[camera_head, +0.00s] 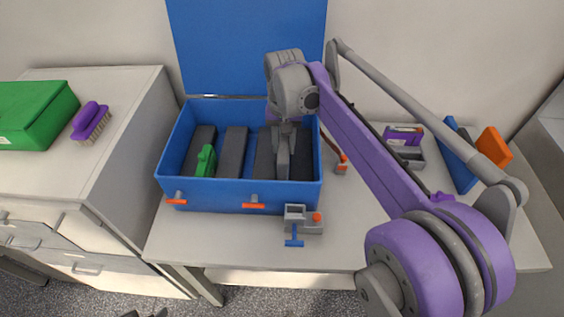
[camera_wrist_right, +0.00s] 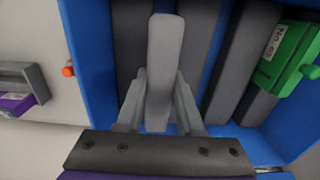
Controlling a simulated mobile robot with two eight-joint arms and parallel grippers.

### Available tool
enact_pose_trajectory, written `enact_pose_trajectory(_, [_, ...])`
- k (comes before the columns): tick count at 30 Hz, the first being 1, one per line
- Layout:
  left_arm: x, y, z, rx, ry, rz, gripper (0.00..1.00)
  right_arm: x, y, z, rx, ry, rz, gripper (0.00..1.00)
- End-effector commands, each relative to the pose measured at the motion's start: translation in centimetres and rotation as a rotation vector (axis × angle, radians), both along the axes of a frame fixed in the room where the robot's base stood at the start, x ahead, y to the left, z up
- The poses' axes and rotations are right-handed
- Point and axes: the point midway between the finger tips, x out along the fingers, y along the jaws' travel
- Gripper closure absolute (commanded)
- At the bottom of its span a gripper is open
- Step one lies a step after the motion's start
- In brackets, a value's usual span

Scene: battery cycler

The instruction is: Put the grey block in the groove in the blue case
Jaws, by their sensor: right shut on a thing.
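The blue case (camera_head: 240,196) stands open on the table, its lid (camera_head: 247,45) upright at the back. Several dark grey slabs (camera_head: 232,150) line its inside with narrow gaps between them. My right gripper (camera_head: 284,150) is over the right part of the case, pointing down. In the right wrist view my right gripper (camera_wrist_right: 158,105) is shut on a light grey block (camera_wrist_right: 162,65), long and narrow, between its fingers. The block's lower end and any contact with the groove are hidden.
A green piece (camera_head: 206,160) sits in the case at the left. A small grey clamp (camera_head: 300,220) stands at the case's front right. A purple brush (camera_head: 90,121) and green box (camera_head: 35,115) are on the left cabinet. Blue and orange pieces (camera_head: 494,146) stand at the right.

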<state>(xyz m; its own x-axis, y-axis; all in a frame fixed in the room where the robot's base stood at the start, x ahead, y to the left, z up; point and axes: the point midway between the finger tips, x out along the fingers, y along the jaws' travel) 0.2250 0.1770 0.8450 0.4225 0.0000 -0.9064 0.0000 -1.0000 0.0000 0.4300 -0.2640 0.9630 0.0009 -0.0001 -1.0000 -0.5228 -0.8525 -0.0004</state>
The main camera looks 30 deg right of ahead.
Motion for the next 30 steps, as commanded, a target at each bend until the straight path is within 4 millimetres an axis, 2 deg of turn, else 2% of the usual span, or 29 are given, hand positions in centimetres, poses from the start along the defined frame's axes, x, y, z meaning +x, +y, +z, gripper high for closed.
enact_pose_trajectory(3, [0.0,0.0,-0.2,0.0,0.001,0.0,0.35,0.0,0.0,-1.8,0.0,0.0,0.0,1.0])
enact_pose_trajectory(8, [0.0,0.0,-0.3,0.0,0.001,0.0,0.35,0.0,0.0,-2.9,0.0,0.0,0.0,1.0])
enact_pose_trajectory(15, [0.0,0.0,-0.8,0.0,0.002,0.0,0.35,0.0,0.0,-6.0,0.0,0.0,0.0,1.0])
enact_pose_trajectory(26, [-0.1,0.0,-0.9,0.0,0.003,0.0,0.35,0.0,0.0,-6.4,0.0,0.0,0.0,1.0])
enact_pose_trajectory(27, [-0.1,0.0,-1.0,0.0,0.003,0.0,0.35,0.0,0.0,-6.5,0.0,0.0,0.0,0.62])
enact_pose_trajectory(30, [-0.1,0.0,-0.9,0.0,0.003,0.0,0.35,0.0,0.0,-6.4,0.0,0.0,0.0,0.44])
